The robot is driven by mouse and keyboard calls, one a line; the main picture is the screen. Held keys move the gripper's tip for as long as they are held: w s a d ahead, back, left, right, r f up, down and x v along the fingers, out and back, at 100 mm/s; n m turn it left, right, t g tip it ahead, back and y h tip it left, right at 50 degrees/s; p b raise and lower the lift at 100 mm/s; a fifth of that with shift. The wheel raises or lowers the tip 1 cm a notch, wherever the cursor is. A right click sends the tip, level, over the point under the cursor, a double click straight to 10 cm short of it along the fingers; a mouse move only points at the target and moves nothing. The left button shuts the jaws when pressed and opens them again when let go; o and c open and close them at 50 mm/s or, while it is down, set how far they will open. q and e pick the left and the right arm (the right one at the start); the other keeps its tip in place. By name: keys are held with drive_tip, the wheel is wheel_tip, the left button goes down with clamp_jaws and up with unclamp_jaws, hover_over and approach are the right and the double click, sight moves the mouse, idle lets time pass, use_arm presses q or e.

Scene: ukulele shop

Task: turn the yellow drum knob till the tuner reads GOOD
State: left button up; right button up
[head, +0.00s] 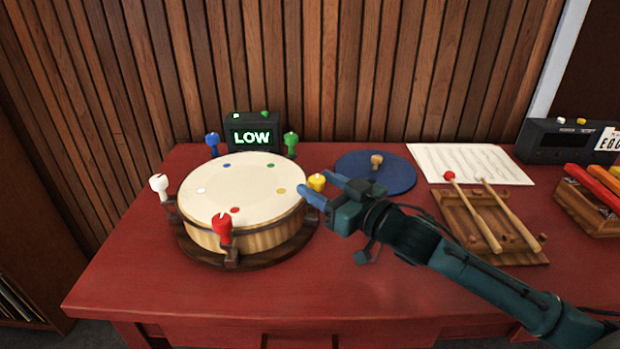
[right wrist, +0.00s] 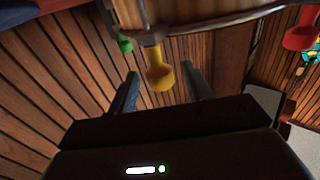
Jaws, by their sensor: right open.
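The yellow drum knob (head: 316,182) stands at the right side of the drum (head: 242,201). It also shows in the right wrist view (right wrist: 160,73). The tuner (head: 252,136) stands behind the drum and reads LOW in green. My right gripper (head: 322,188) is open beside the yellow knob. In the right wrist view its fingers (right wrist: 163,88) stand apart, with the yellow knob between and slightly beyond their tips. I cannot tell whether a finger touches the knob. My left gripper is not in view.
Red (head: 222,228), white (head: 159,184), blue (head: 212,143) and green (head: 291,143) knobs ring the drum. A blue disc (head: 350,170), sheet music (head: 470,160) and a wooden tray with mallets (head: 530,257) lie to the right. The red table's front (head: 200,300) is clear.

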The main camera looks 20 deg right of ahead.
sight(310, 180)
drive_tip(key=shift+x, duration=1.7)
drive_tip(key=shift+c, duration=0.4)
drive_tip(key=c, duration=0.9)
drive_tip(key=shift+h, duration=0.3)
